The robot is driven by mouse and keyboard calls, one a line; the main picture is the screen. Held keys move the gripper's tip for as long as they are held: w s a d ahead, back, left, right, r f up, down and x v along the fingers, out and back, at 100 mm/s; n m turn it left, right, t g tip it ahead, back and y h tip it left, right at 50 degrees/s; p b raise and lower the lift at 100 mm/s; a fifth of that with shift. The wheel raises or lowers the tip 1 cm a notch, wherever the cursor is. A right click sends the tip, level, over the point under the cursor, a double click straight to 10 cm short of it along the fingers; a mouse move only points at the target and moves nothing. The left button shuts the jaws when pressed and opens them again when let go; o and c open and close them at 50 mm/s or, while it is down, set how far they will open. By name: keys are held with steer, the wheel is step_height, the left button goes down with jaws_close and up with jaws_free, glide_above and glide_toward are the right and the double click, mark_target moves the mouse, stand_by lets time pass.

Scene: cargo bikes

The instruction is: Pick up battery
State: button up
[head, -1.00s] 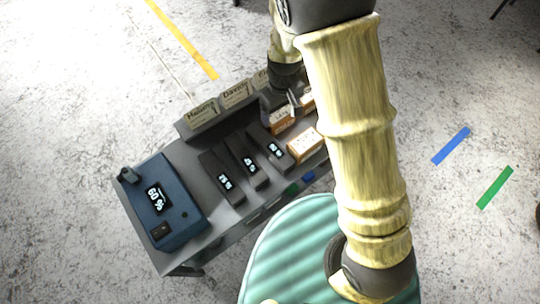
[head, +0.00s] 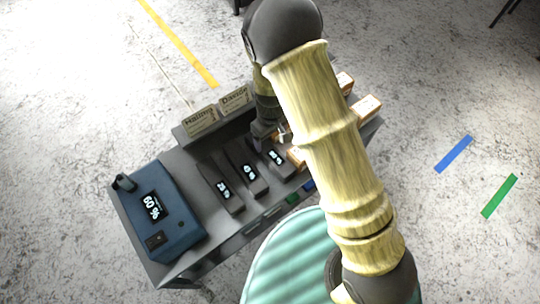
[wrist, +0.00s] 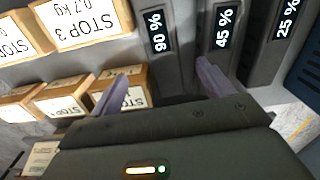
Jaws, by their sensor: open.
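Three dark batteries with lit displays lie side by side on a grey table (head: 240,236). In the head view the 25 % battery (head: 222,190) is leftmost, then the 45 % one (head: 247,175), then the 90 % one (head: 276,160). My gripper (head: 268,140) is at the far end of the 90 % battery. In the wrist view my open gripper (wrist: 165,82) has one finger on each side of that battery's line. Whether the fingers are down around it, I cannot tell.
A blue unit (head: 165,215) showing 60 % stands at the table's left. Labelled boxes (wrist: 80,20) sit beside the 90 % battery, and more (wrist: 65,100) stand near my left finger. Name cards (head: 200,120) line the back edge. A ribbed teal surface (head: 290,260) is in front.

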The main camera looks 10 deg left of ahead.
mark_target(270, 151)
steer(key=shift+f+b, duration=0.3)
steer(key=shift+f, duration=2.1)
step_height(270, 151, down, 5)
steer(key=shift+s+a+f+b, duration=0.1)
steer(key=shift+s+f+b, duration=0.05)
steer(key=shift+b, duration=0.45)
steer(key=shift+c, duration=0.4)
jaws_close()
